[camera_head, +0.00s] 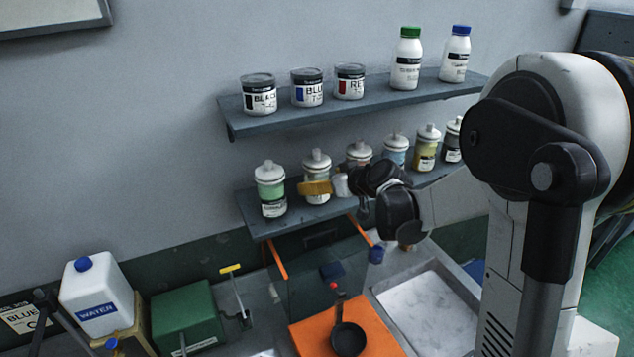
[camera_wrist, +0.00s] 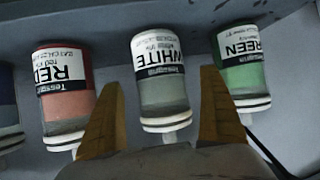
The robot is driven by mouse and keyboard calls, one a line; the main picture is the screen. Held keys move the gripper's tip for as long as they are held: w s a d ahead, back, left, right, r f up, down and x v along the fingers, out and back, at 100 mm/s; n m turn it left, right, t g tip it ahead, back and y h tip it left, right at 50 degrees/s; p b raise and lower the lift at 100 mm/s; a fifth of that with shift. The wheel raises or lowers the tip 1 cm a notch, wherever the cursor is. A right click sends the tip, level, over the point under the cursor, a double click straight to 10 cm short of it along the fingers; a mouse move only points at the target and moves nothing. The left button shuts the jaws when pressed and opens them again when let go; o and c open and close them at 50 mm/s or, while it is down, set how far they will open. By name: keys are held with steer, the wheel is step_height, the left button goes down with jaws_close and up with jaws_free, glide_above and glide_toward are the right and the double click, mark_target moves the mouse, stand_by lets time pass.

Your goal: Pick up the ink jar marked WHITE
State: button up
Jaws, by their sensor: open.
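The ink jar marked WHITE (camera_wrist: 162,92) stands in the middle of the wrist view, label upside down, with grey-green contents and a white lid. In the head view it is the second jar from the left (camera_head: 317,166) on the lower shelf (camera_head: 285,218). My gripper (camera_wrist: 160,88) is open, with one yellow finger on each side of this jar. Gaps show between the fingers and the jar in the wrist view. In the head view a yellow finger (camera_head: 314,188) covers part of the jar's front.
The RED jar (camera_wrist: 66,95) and GREEN jar (camera_wrist: 242,75) stand close on either side, just outside the fingers. Several more jars line the lower shelf. An upper shelf (camera_head: 355,107) with tins and bottles hangs above. A bench with an orange board (camera_head: 385,325) lies below.

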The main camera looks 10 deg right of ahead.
steer(key=x, duration=0.2)
steer(key=shift+w+a+f, duration=0.1)
steer(key=shift+w+f, duration=0.05)
steer(key=shift+w, duration=0.2)
steer(key=shift+s, duration=0.1)
steer(key=c, duration=1.6)
steer(key=shift+o, duration=0.2)
